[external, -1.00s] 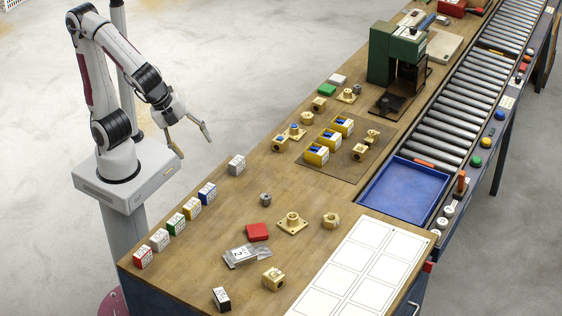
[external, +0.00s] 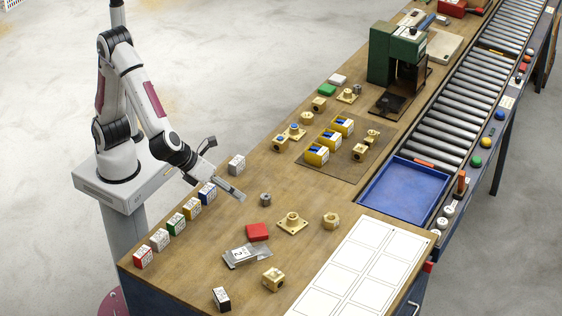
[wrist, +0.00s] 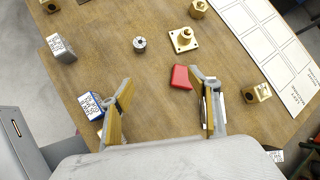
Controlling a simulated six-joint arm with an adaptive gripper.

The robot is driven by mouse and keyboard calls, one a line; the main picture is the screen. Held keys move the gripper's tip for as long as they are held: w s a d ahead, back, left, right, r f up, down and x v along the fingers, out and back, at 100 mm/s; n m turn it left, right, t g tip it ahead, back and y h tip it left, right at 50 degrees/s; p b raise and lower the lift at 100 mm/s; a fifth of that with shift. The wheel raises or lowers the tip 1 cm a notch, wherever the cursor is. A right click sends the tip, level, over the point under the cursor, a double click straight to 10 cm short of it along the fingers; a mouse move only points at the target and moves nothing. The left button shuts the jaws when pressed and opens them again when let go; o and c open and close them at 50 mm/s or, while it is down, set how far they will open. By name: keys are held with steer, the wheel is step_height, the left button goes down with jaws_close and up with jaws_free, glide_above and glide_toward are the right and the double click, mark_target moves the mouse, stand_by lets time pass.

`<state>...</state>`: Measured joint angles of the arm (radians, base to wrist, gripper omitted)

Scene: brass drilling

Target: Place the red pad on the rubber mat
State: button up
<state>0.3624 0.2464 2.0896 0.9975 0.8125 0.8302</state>
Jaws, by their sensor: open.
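The red pad (external: 257,232) lies flat on the wooden bench, beside a silver packet and left of a flanged brass part. It also shows in the wrist view (wrist: 180,77), just beyond the right finger and partly close to its tip. My gripper (external: 226,170) is open and empty, above the bench's left edge near the blue and grey boxes. Its fingers (wrist: 160,80) stand wide apart in the wrist view. A flat brown-grey mat (external: 342,167), seemingly the rubber mat, lies farther back on the bench with yellow bins and brass parts on it.
Labelled boxes (external: 176,223) line the left edge. A small grey nut (external: 265,199), flanged brass part (external: 292,223) and silver packet (external: 240,256) surround the pad. A blue tray (external: 400,192) and green drill press (external: 395,55) stand right and back. Bench between nut and mat is clear.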

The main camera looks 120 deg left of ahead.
mark_target(256, 230)
steer(key=w+d+f+m, duration=0.2)
steer(key=w+d+f+m+t, duration=0.1)
steer(key=w+d+f+m, duration=0.1)
steer(key=w+f+m, duration=0.1)
steer(key=shift+d, duration=0.15)
steer(key=shift+x, duration=1.3)
steer(key=shift+s+f+x, duration=0.1)
steer(key=shift+s+x, duration=0.05)
steer(key=shift+x, duration=0.75)
steer(key=shift+s+f+x, duration=0.1)
steer(key=shift+s+x, duration=0.05)
steer(key=shift+x, duration=1.5)
